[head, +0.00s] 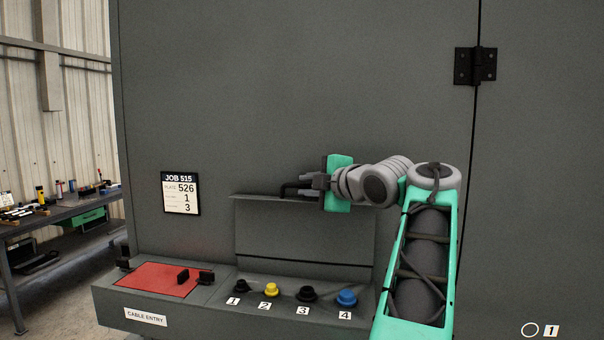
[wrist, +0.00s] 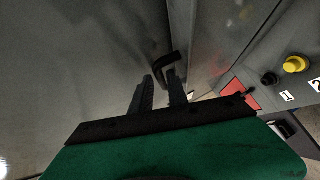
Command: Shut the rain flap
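The rain flap (head: 300,232) is a grey panel standing raised above the row of glands, its lower edge along a dark line. A black handle (head: 289,188) is at its upper edge. It also shows in the wrist view (wrist: 168,58) as a dark hooked bar. My gripper (head: 313,184) is at the handle from the right. In the wrist view my two dark fingers (wrist: 160,78) stand apart, with a gap between them. The handle is at their tips; whether they touch it I cannot tell.
The flap is above a cable entry box (head: 145,319) with a red plate (head: 157,280) and black, yellow (head: 271,290) and blue (head: 347,298) glands numbered along its top. A job card (head: 180,194) is on the cabinet wall. A workbench (head: 70,222) stands at far left.

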